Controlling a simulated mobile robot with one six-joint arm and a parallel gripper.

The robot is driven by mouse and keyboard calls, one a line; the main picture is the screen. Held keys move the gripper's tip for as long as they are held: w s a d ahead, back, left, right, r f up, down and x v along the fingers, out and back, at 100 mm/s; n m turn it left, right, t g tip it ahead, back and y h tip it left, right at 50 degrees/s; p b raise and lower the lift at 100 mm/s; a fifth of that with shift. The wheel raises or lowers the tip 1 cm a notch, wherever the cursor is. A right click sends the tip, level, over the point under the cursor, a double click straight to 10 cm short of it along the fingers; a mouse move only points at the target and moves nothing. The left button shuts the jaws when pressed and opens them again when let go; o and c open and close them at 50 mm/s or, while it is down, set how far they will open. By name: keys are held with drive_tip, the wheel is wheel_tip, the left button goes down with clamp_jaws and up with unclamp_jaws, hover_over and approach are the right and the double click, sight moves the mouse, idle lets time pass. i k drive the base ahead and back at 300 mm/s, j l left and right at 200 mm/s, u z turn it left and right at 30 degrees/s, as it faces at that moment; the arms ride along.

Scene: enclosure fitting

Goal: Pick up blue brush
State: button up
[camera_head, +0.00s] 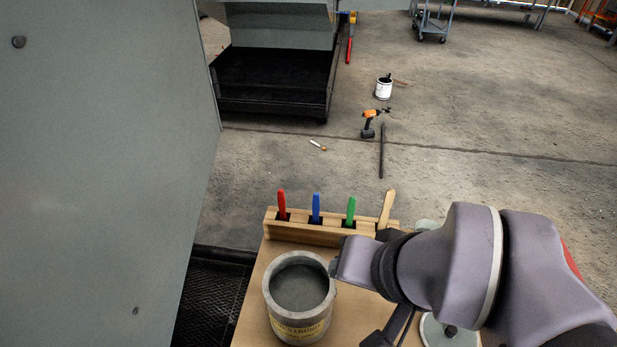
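The blue brush (316,205) stands upright in a wooden holder (300,235), with its blue handle showing and its lower end hidden in a slot. A red-handled brush (282,204) stands to its left and a green-handled one (350,210) to its right. My arm reaches in from the lower right and ends near the grey pot, in front of and to the right of the holder. Dark parts that look like my gripper (388,328) show below the arm, apart from the blue brush. Its fingers are not clear, so I cannot tell whether it is open.
A grey pot (287,318) with a yellow label stands on the wooden table (256,300) before the holder. A wooden stick (387,208) stands at the holder's right end. A large grey panel (90,170) blocks the left. The floor beyond has a drill (370,122) and white can (384,90).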

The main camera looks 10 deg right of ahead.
sight(315, 206)
drive_tip(key=u, duration=3.35)
drive_tip(key=z, duration=3.25)
drive_tip(key=i+j+z, duration=0.1)
drive_tip(key=j+z, duration=0.2)
drive_tip(key=j, duration=0.2)
drive_tip(key=j+z, duration=0.35)
drive_tip(key=j, duration=0.1)
